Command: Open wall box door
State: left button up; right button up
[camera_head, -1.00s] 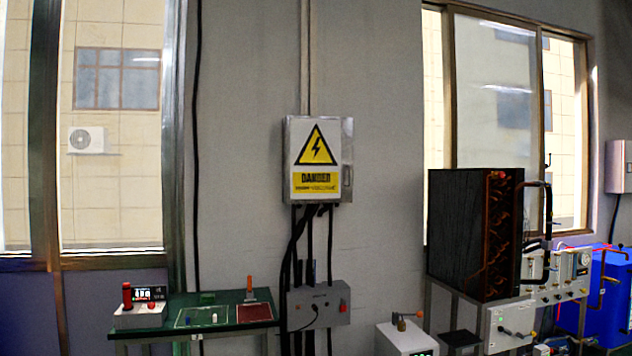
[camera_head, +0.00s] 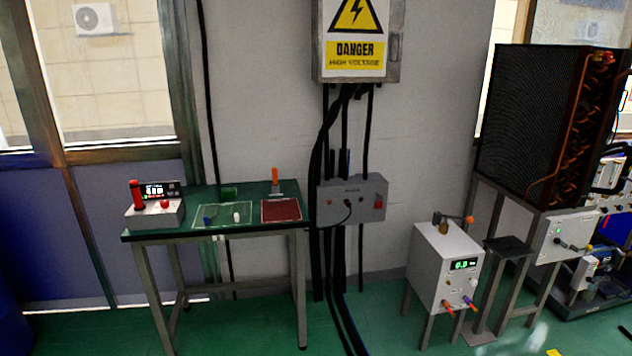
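The wall box (camera_head: 392,62) is a grey metal box on the wall at the top middle of the head view, and its top is cut off by the frame. Its door (camera_head: 354,40) carries a yellow and white "DANGER HIGH VOLTAGE" sign with a lightning triangle. The door looks shut. A small latch or handle seems to be on the box's right side, but I cannot make it out clearly. Black cables run down from the box. Neither of my grippers is in view.
A green-topped table (camera_head: 250,190) with a small device (camera_head: 155,208) stands left below the box. A smaller grey box (camera_head: 350,200) hangs under it. A white unit (camera_head: 440,265) and a large black radiator (camera_head: 530,120) stand right. Green floor in front looks mostly clear.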

aim_at(358, 41)
jog(key=i, duration=1.65)
jog(key=i+z, duration=0.15)
jog(key=i, duration=0.35)
jog(key=i+j+z, duration=0.15)
jog(key=i, duration=0.4)
jog(key=i+j+z, duration=0.15)
jog(key=i, duration=0.35)
